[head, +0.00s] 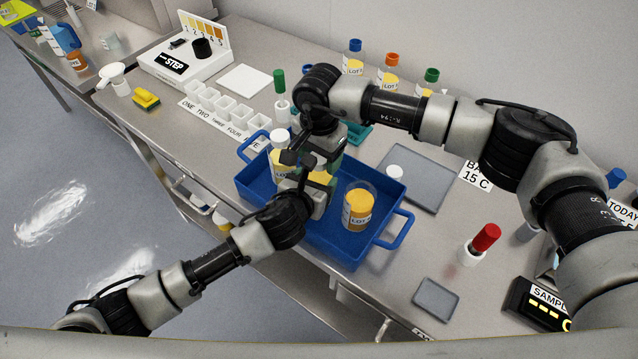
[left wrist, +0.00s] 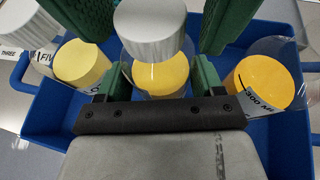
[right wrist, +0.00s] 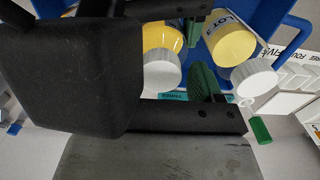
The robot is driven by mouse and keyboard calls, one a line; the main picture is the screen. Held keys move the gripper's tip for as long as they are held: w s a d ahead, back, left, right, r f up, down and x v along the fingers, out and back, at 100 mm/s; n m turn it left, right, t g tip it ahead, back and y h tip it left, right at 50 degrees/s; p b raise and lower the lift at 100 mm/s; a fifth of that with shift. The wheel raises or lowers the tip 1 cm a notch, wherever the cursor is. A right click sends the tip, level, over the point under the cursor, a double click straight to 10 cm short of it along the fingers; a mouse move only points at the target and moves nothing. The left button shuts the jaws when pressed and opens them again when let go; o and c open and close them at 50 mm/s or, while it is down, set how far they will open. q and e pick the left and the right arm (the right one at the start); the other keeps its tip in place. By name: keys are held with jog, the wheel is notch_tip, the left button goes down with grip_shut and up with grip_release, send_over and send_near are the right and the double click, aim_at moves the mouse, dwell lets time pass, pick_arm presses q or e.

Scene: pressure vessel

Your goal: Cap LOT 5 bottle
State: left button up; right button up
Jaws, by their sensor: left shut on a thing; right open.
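My left gripper (head: 316,192) is shut on the middle yellow bottle (left wrist: 160,77) in the blue tray (head: 385,245). Its white ribbed cap (left wrist: 152,28) sits at the bottle's top; whether it is fully seated I cannot tell. My right gripper (right wrist: 205,60) is open above, its green fingers on both sides of this cap. The middle bottle's label is hidden.
A loose white cap (head: 395,172) lies at the grey mat's (head: 420,185) left edge. Several LOT bottles (head: 385,75) stand at the back. White numbered cups (head: 222,108) stand left of the tray. A red-capped tube (head: 484,240) stands at right.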

jog(key=shift+f, duration=0.1)
jog(key=c, duration=0.9)
jog(key=shift+m, duration=1.7)
jog(key=shift+c, duration=0.3)
jog(key=o, duration=1)
jog(key=shift+r, duration=2.3)
